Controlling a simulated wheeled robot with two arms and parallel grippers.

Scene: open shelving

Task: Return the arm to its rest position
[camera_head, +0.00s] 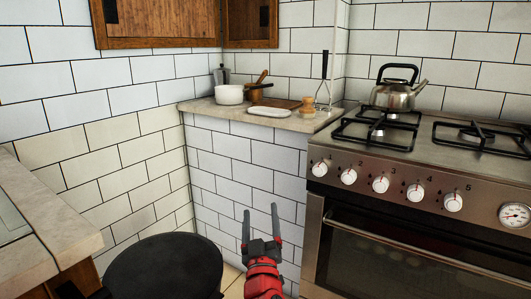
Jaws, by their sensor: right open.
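My right gripper (261,223) shows at the bottom centre of the head view. Its two dark fingers point up and stand apart, with nothing between them. The red wrist (264,282) of my right arm comes in from the bottom edge. The gripper is in front of the white tiled wall below the small counter and left of the oven, and it appears clear of both. My left gripper is not in view.
A stove (408,205) with a kettle (397,94) stands at right. A corner counter (262,121) holds a white pot (229,95), a wooden board and utensils. A round black top (167,268) is at lower left, beside another counter (52,205). Wooden cabinets (158,20) hang above.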

